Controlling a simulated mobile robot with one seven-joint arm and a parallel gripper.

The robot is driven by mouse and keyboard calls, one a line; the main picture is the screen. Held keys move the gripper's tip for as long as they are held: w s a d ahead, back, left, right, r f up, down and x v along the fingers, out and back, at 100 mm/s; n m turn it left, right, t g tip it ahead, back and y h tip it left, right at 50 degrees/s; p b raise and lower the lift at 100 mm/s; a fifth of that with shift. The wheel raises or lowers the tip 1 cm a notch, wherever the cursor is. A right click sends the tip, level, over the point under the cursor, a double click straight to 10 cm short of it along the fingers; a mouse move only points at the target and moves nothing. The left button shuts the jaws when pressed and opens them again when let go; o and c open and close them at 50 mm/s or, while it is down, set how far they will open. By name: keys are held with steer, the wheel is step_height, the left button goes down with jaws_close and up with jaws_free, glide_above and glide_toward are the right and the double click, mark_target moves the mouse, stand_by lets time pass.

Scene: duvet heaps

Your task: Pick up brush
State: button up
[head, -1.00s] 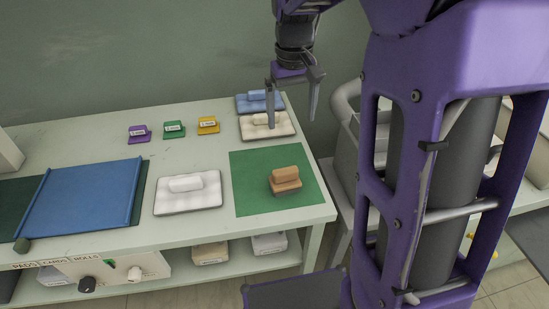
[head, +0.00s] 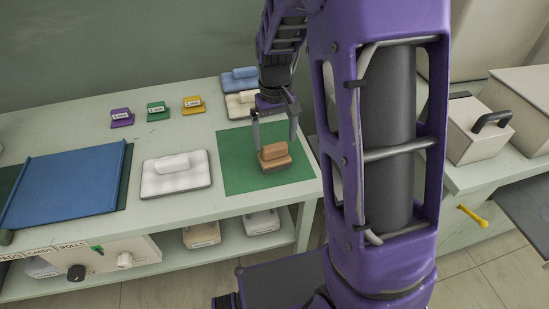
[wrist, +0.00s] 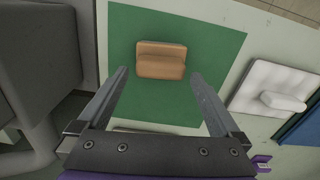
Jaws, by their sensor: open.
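The brush (head: 274,156) has a tan wooden handle block over a darker base. It sits on a green mat (head: 236,172) at the right end of the table. My gripper (head: 274,142) is open, its fingers pointing down just above and behind the brush in the head view. In the wrist view the brush (wrist: 161,60) lies ahead of the fingertips, roughly centred between them, and my gripper (wrist: 158,75) holds nothing. I cannot tell the exact height gap.
A white pad (head: 176,175) with a handle lies left of the mat. Blue (head: 240,78) and cream (head: 242,101) pads stand behind it. Purple, green and yellow labelled blocks line the back. A blue sheet (head: 66,185) lies at left. The table's right edge is close to the mat.

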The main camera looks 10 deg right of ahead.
mark_target(274, 145)
step_height(274, 145, down, 4)
steer(key=shift+a+r, duration=0.1)
steer(key=c, duration=1.2)
steer(key=shift+r, duration=0.15)
step_height(274, 145, up, 10)
steer(key=shift+f+p, duration=0.1)
steer(key=shift+p, duration=0.6)
